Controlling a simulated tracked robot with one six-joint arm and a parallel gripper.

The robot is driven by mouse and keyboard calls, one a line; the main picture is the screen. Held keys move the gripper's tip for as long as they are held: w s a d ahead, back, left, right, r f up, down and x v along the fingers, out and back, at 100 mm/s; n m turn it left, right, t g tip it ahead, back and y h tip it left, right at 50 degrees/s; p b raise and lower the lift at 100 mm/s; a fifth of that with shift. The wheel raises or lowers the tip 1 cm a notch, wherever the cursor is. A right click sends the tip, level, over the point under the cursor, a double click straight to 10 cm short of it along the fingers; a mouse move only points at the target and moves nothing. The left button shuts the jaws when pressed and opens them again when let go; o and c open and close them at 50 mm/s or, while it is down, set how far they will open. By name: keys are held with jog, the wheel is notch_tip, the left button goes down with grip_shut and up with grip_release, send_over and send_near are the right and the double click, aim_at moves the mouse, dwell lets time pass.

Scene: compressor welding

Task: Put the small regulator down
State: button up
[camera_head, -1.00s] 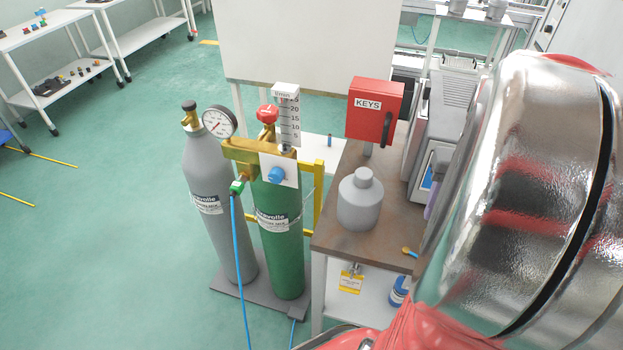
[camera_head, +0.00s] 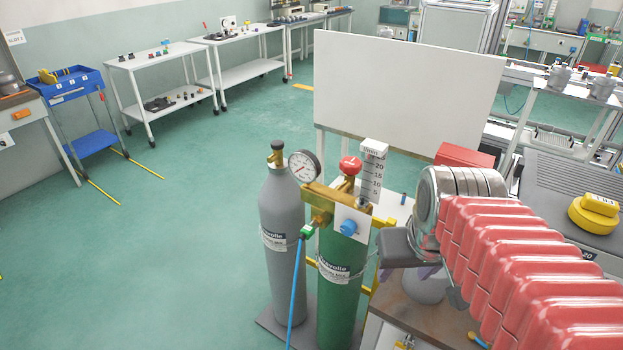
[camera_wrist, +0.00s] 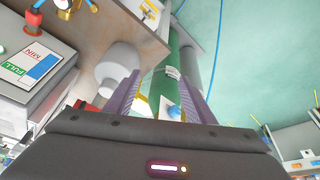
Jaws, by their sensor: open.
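My gripper (camera_wrist: 160,88) is open, its two purple fingers apart, with nothing seen held between them. In the head view the fingers show partly behind my arm, above the bench. A brass regulator (camera_head: 318,197) with a round gauge (camera_head: 304,166), a clear flow tube (camera_head: 372,180) and a blue knob (camera_head: 348,227) sits on top of the gas cylinders. The blue knob also shows between the fingers in the wrist view (camera_wrist: 174,112), farther off. I cannot tell any separate small regulator for certain.
Grey (camera_head: 277,240) and green (camera_head: 340,300) cylinders stand left of the bench. A grey bottle (camera_head: 428,289) on the bench is partly hidden by my arm. A white panel (camera_head: 405,95) stands behind. White tables (camera_head: 150,58) with small parts stand at the far left; the floor between is clear.

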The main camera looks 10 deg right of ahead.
jog(key=s+a+n+t+y, duration=0.1)
jog(key=a+n, duration=0.1)
jog(key=a, duration=0.6)
jog(key=shift+s+a+r+t, duration=0.25)
jog(key=shift+a+r+t, duration=0.05)
jog(key=shift+r+t, duration=0.1)
